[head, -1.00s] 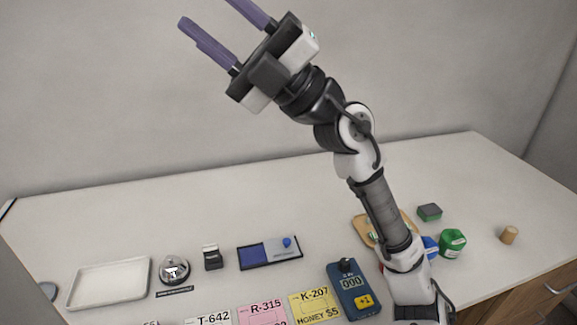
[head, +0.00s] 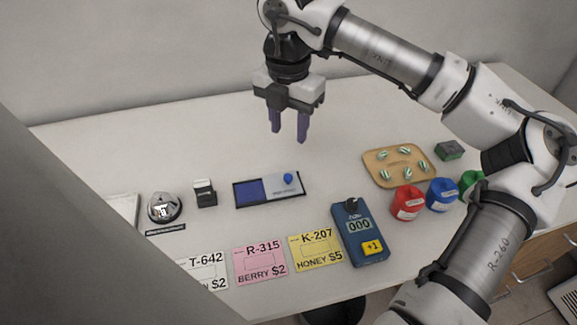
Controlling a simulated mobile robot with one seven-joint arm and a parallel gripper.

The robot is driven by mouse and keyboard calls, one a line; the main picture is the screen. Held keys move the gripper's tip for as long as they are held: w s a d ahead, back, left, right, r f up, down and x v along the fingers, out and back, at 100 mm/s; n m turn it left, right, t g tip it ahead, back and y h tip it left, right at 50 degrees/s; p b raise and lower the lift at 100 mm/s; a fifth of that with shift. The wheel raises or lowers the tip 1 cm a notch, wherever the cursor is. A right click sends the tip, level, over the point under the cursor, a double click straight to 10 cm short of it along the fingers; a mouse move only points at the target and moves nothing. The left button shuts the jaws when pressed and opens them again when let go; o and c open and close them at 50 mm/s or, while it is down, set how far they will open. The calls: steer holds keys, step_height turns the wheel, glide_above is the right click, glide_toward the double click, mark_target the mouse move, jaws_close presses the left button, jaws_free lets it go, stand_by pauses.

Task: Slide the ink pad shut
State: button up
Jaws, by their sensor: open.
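The ink pad (head: 249,191) lies flat on the counter near the middle. It is a dark-framed tray with its blue pad surface exposed on the left. Its grey sliding lid (head: 272,191) covers the right part and carries a round blue knob (head: 288,179). My gripper (head: 289,138) is open and empty, with its purple fingers pointing down. It is in the air above and behind the ink pad, near the knob's left-right position, and apart from it.
A stamp (head: 204,193) and a bell (head: 164,208) stand left of the pad. Several price cards (head: 259,265) and a blue counter device (head: 358,233) lie in front. A wooden tray (head: 371,168) and red (head: 407,203) and blue (head: 442,194) containers are at right. The counter behind the pad is clear.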

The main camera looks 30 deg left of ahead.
mark_target(288, 176)
step_height(288, 176, down, 12)
steer(key=shift+s+f+p, duration=0.1)
steer(key=shift+f+p, duration=0.1)
steer(key=shift+p, duration=0.95)
jaws_close()
